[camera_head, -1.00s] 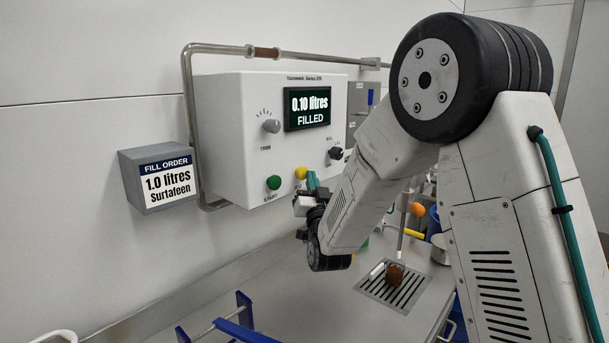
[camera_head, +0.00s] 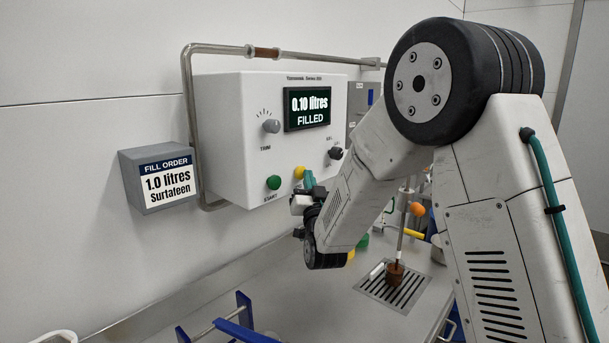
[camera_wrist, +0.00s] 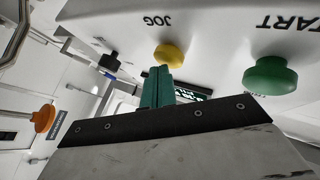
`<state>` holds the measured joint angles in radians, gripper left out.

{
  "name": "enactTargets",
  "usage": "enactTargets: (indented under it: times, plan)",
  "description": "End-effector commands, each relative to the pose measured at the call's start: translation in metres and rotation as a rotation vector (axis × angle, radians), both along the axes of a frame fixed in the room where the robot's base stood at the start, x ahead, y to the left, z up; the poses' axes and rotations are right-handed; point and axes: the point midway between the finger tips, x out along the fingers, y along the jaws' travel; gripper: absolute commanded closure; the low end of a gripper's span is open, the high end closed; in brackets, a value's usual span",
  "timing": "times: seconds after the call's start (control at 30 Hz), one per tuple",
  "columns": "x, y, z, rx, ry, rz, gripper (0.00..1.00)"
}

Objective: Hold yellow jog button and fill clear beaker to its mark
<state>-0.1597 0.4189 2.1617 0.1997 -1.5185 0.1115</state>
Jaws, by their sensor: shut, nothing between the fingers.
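The yellow JOG button (camera_head: 299,172) is on the lower front of a white control box (camera_head: 240,120); it also shows in the wrist view (camera_wrist: 170,53). My gripper (camera_head: 308,181) is shut and empty, its green fingertips (camera_wrist: 157,72) right at the button's edge. I cannot tell whether they touch it. The box's display (camera_head: 307,108) reads "0.10 litres FILLED". A grey sign (camera_head: 165,182) reads "FILL ORDER 1.0 litres Surtafeen". I cannot make out a clear beaker or its mark; my arm hides part of the bench.
A green START button (camera_head: 273,182) is left of the yellow one. A grey TRIM knob (camera_head: 271,126) and a black knob (camera_head: 335,153) are also on the box. A small brown object (camera_head: 396,273) stands on a slotted drain (camera_head: 410,296). An orange knob (camera_head: 416,209) is behind my arm.

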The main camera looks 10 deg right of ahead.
Motion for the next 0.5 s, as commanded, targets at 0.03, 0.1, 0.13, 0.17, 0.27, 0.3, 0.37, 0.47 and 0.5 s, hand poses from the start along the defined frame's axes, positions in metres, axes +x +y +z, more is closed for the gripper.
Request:
enactTargets:
  times: [0.03,0.1,0.13,0.17,0.27,0.3,0.37,0.47,0.5]
  plan:
    - [0.0,0.0,0.0,0.0,0.0,0.001,1.0]
    - [0.0,0.0,0.0,-0.001,0.001,0.001,1.0]
    - [0.0,0.0,0.0,-0.001,0.001,0.001,1.0]
    - [0.0,0.0,0.0,0.0,0.001,0.0,1.0]
    - [-0.003,-0.002,0.0,0.0,0.001,0.0,1.0]
    - [-0.004,-0.003,0.0,0.0,0.001,0.0,1.0]
    - [-0.007,-0.005,0.0,-0.001,0.001,0.0,1.0]
    - [-0.012,-0.008,0.0,0.0,0.001,0.0,1.0]
    - [-0.014,-0.009,0.0,0.0,0.001,0.0,1.0]
